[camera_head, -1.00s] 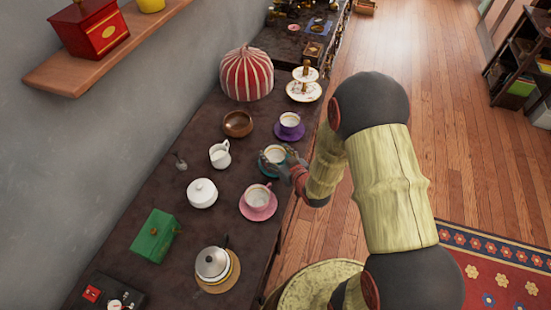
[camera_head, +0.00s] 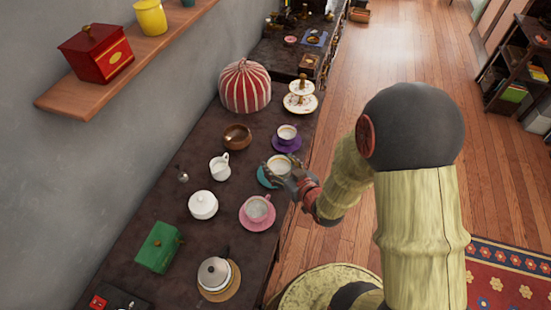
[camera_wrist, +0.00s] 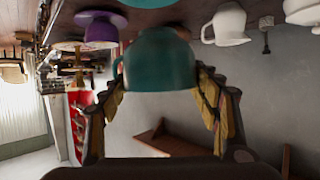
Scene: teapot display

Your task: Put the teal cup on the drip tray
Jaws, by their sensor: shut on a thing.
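The teal cup (camera_head: 278,163) has a pale inside and is held in my gripper (camera_head: 283,174), whose fingers are closed on its sides. In the wrist view the teal cup (camera_wrist: 165,62) hangs upside down in the picture between both fingers. Its teal saucer (camera_head: 265,178) lies on the counter close by, partly hidden by the gripper. The wrist view shows a gap between cup and saucer (camera_wrist: 150,3), so the cup is off it. I cannot make out for certain which thing is the drip tray.
A purple cup (camera_head: 287,132) stands just behind, a pink cup (camera_head: 257,208) in front. A dark device (camera_head: 118,301) is at the near counter end; small items crowd the far end.

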